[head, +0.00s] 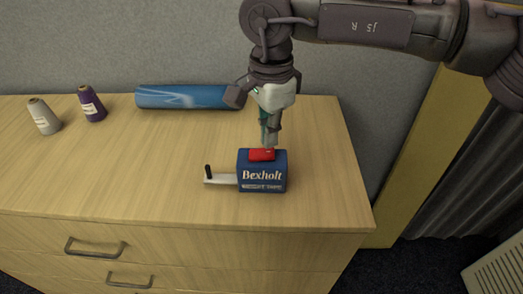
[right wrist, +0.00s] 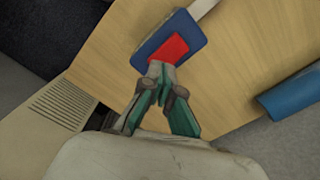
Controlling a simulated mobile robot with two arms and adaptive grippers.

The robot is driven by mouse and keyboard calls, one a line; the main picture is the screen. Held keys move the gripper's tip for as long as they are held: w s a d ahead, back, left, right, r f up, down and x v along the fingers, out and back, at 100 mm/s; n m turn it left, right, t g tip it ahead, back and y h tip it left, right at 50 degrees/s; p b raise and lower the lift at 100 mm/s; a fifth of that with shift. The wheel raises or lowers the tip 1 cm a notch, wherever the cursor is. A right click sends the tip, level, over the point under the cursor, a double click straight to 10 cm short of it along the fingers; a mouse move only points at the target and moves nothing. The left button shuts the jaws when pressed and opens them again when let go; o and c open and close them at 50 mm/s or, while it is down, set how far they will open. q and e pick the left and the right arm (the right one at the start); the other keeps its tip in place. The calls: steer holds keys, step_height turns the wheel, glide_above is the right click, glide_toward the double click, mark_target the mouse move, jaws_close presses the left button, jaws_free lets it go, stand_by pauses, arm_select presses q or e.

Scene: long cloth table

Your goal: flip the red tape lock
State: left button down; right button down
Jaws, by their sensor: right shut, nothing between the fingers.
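The red tape lock (head: 262,154) sits on top of a blue tape dispenser (head: 262,177) labelled "Bexholt", which stands upright on the wooden dresser top. A pale arm with a black knob sticks out from the dispenser's left side. My right gripper (head: 268,143) is shut and empty, pointing down just above the back of the lock. In the right wrist view, its closed fingertips (right wrist: 160,68) are at the near edge of the red lock (right wrist: 170,48). Whether they touch it, I cannot tell. My left gripper is not in view.
A blue cylinder (head: 185,96) lies along the back wall. A grey thread cone (head: 43,117) and a purple one (head: 91,103) stand at the back left. The dresser top (head: 140,165) is clear left of the dispenser; its right edge is close by.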

mark_target(269, 152)
steer(key=shift+f+b, duration=1.1)
steer(key=shift+f, duration=0.2)
stand_by(0.6)
steer(key=shift+r+p, duration=0.6)
steer(key=shift+r, duration=0.2)
steer(key=shift+r+p, duration=1.6)
steer(key=shift+r, duration=1.15)
